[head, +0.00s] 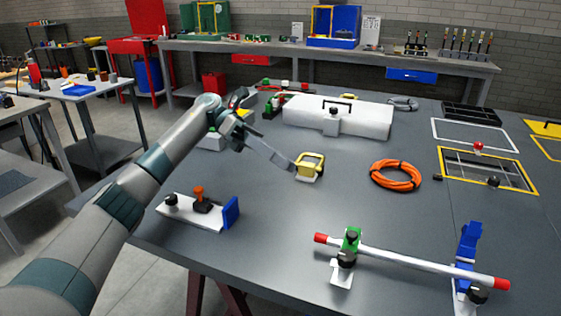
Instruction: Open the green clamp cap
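A green clamp cap (351,239) sits on a small white-footed stand at the front of the table, around or over a white rod (415,260) with red ends. The cap looks closed over the rod, though its far side is hidden. A blue clamp (467,247) at the rod's right end has its upper part standing up. My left gripper (262,143) is above the table's left middle, far behind and left of the green cap. The frame does not clearly show its finger opening. My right gripper is out of view.
A yellow clamp-like part (310,165) stands close to my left gripper. An orange cable coil (396,175) lies behind the rod. A white plate with a blue end block (231,212) lies at the front left.

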